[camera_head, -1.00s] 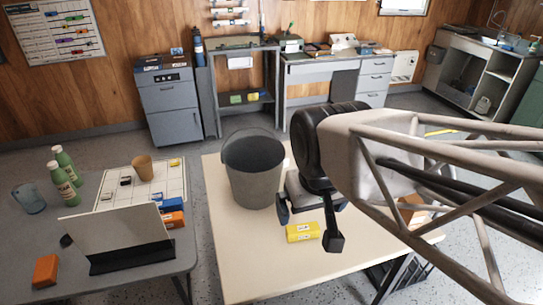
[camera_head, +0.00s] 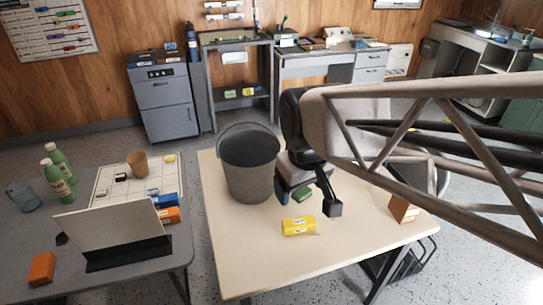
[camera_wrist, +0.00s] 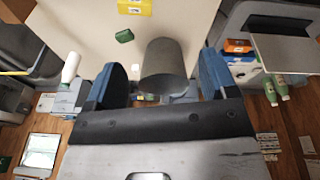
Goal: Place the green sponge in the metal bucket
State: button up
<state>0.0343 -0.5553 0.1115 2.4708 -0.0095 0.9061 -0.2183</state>
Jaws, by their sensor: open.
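The green sponge (camera_head: 303,195) lies on the pale table, partly hidden behind my gripper in the head view. It shows whole in the wrist view (camera_wrist: 125,36), beside the bucket. The grey metal bucket (camera_head: 249,172) stands upright on the table, left of my gripper. In the wrist view the bucket (camera_wrist: 165,68) shows between the fingers, farther off. My gripper (camera_head: 292,187) is above the table near the sponge and the bucket's right side. In the wrist view its two blue fingers (camera_wrist: 163,78) are wide apart with nothing held; the sponge is ahead of them, toward the left finger.
A yellow pack (camera_head: 298,226) lies in front of the sponge. A brown-orange box (camera_head: 403,208) stands at the table's right. The pale table's front (camera_head: 265,265) is clear. A grey desk at left holds bottles, a cup and a laptop-like screen (camera_head: 112,235).

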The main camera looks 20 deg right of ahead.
jog(key=w+d+f+n, duration=0.3)
jog(key=w+f+n, duration=0.15)
jog(key=w, duration=0.45)
jog(key=n+g, duration=0.2)
jog(key=n, duration=1.3)
send_over(302, 192)
jog(key=f, duration=2.2)
jog(key=shift+a+f, duration=0.25)
jog(key=shift+f, duration=0.15)
jog(key=shift+w+d+f+n, duration=0.25)
jog(key=shift+f+n, duration=0.1)
jog(key=shift+f, duration=0.15)
jog(key=shift+s+f, duration=0.1)
jog(key=shift+f, duration=1.2)
jog(key=shift+f, duration=0.1)
